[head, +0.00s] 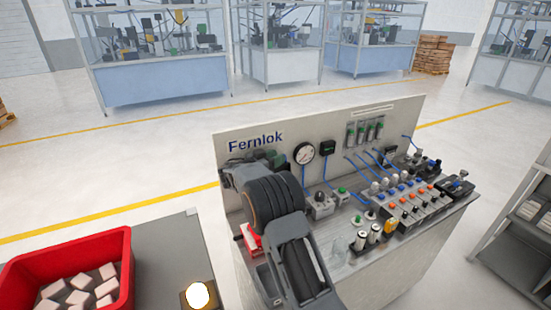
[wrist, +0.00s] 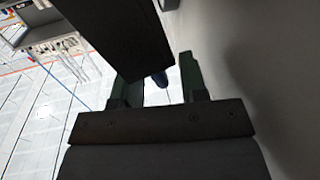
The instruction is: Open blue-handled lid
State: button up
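My gripper (wrist: 158,72) shows in the wrist view with two dark green fingers apart. A small dark bluish rounded piece (wrist: 160,79) shows in the gap between them, narrower than the gap. I cannot tell whether it is the lid's blue handle or whether a finger touches it. A large dark block (wrist: 118,38) crosses in front of the left finger and hides its tip. In the head view my arm reaches to the left end of the Fernlok bench (head: 352,275) and hides what lies behind it. No blue-handled lid can be clearly made out there.
The bench's back panel (head: 235,168) carries a gauge (head: 304,153) and blue tubes. Valves and fittings crowd its right side. A red bin (head: 125,262) of pale blocks and a lit lamp (head: 198,295) stand at the left. A grey wall (wrist: 265,60) is right of the gripper.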

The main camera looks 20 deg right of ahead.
grip_shut()
dwell(0.3)
jog(key=shift+f+b, duration=0.35)
jog(key=shift+b, duration=0.9)
jog(key=shift+s+m+b, duration=0.2)
jog(key=shift+m+b, duration=0.1)
jog(key=shift+b, duration=0.7)
jog(key=s+m+b, duration=0.1)
jog(key=b, duration=0.5)
jog(key=shift+s+r, duration=0.15)
jog(key=shift+r, duration=0.05)
jog(key=shift+s+r+m+b, duration=0.25)
jog(key=shift+r+m+b, duration=0.15)
jog(key=shift+b, duration=0.45)
